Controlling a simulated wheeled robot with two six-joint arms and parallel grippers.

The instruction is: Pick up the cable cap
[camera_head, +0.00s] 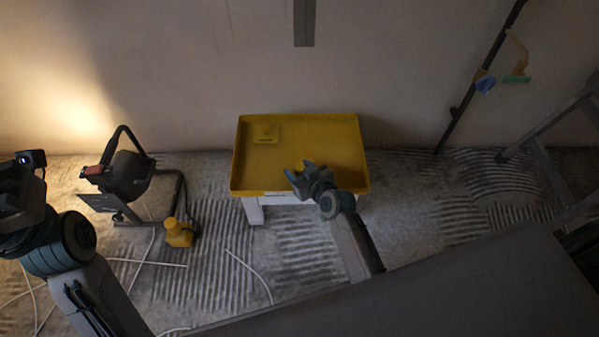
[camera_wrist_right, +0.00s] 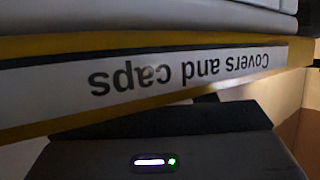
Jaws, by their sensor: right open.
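A small yellow piece (camera_head: 266,129), which looks like the cable cap, stands on a flat yellow base with a dark label at the back left of the yellow tray (camera_head: 345,181). It is close in colour to the tray. My right gripper (camera_head: 298,176) is open over the front middle of the tray, in front and to the right of the cap, and apart from it. The cap does not show in the right wrist view. There the tray's front edge carries an upside-down label, "Covers and caps" (camera_wrist_right: 180,80). My left gripper (camera_head: 18,200) is at the far left, its fingers unclear.
The tray rests on a white stand (camera_head: 254,212). A dark work lamp (camera_head: 128,172) on a frame and a yellow box (camera_head: 179,233) stand on the floor at left, with white cables nearby. A dark pole (camera_head: 470,95) and a ladder (camera_head: 548,125) stand at right.

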